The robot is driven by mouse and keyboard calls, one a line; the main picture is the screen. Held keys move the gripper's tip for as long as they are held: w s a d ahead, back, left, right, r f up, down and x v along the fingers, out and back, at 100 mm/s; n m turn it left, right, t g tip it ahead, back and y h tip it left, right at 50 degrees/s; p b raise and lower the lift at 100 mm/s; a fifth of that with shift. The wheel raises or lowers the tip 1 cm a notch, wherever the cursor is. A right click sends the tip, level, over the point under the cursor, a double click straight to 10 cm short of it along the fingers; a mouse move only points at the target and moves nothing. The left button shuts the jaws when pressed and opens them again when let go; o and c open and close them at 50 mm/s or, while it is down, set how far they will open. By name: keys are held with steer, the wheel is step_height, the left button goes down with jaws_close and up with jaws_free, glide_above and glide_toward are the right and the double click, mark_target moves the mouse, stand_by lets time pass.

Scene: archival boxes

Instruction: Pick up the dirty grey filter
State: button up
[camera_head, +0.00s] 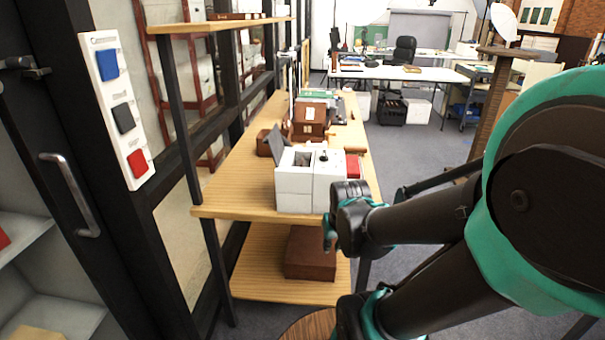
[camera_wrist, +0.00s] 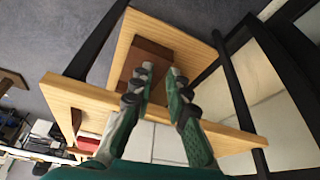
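A white box-shaped device (camera_head: 295,186) stands near the front end of the wooden shelf top. A dark grey flat piece (camera_head: 279,146) stands tilted at its left rear; I cannot tell whether it is the filter or a lid. No thing shows clearly as a dirty grey filter. My gripper (camera_head: 331,235) is at the shelf's front edge, just right of and below the white device. In the wrist view my gripper (camera_wrist: 161,72) has its two fingers apart with nothing held between them. Part of the white device (camera_wrist: 165,142) shows behind the fingers, partly hidden by them.
The shelf top (camera_head: 240,185) has bare wood left of the device. Brown boxes (camera_head: 309,118) stand behind it, and a red item (camera_head: 353,167) lies at its right. A brown box (camera_head: 311,254) sits on the lower shelf. A black-framed glass cabinet borders the left.

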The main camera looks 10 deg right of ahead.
steer(key=w+a+r+m, duration=0.1)
steer(key=w+a+r, duration=0.2)
steer(key=w+r, duration=1.2)
steer(key=m+h, duration=0.1)
steer(key=m, duration=0.1)
glide_toward(302, 161)
steer(key=x, duration=0.9)
steer(key=shift+w, duration=0.25)
steer(key=shift+c, duration=0.3)
jaws_close()
